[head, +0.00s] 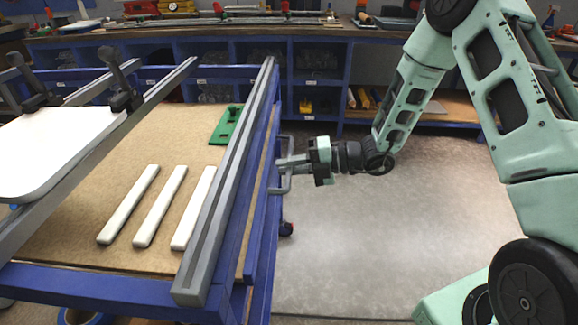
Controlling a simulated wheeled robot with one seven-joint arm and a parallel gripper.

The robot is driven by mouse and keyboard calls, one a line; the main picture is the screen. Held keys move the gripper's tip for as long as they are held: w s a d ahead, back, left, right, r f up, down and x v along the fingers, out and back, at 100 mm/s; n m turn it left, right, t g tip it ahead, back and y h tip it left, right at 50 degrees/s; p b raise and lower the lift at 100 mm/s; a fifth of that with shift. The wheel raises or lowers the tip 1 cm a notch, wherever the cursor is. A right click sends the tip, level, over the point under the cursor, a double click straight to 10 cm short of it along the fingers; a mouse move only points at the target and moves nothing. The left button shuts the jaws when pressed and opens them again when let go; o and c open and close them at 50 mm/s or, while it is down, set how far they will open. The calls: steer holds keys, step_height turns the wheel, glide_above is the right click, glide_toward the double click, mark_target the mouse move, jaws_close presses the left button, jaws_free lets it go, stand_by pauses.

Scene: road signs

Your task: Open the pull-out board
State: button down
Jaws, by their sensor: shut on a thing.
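The pull-out board's grey bar handle (286,180) is on the right side of the blue workbench (110,303). My gripper (290,162) reaches it from the right and is shut on the handle. The blue front (262,190) that carries the handle lies close along the bench's right side, beside the long grey rail (232,180). The fingertips are small in the head view, and the exact contact is hard to make out. The inside of the pull-out is hidden.
Several white strips and a green piece (227,124) lie on the brown bench top (190,128). A white board (50,150) sits at the left by clamps. Blue shelves (315,80) stand along the back. The grey floor (380,240) right of the bench is clear.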

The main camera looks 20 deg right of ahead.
steer(key=f+p+v, duration=0.2)
steer(key=p+v, duration=0.1)
steer(key=v, duration=0.7)
steer(key=f+p+v, duration=0.2)
steer(key=p+v, duration=0.1)
steer(key=v, duration=0.8)
steer(key=s+d+f+p+v, duration=0.1)
steer(key=f+p+v, duration=0.1)
steer(key=v, duration=0.8)
steer(key=shift+d+f+p, duration=0.3)
steer(key=shift+d+p, duration=0.15)
steer(key=shift+p, duration=0.45)
steer(key=shift+s, duration=0.1)
steer(key=c, duration=1.6)
jaws_free()
steer(key=shift+o, duration=0.2)
steer(key=shift+d, duration=0.1)
steer(key=b+v, duration=0.2)
steer(key=v, duration=1.5)
steer(key=shift+s+d+f, duration=0.1)
steer(key=shift+s, duration=0.05)
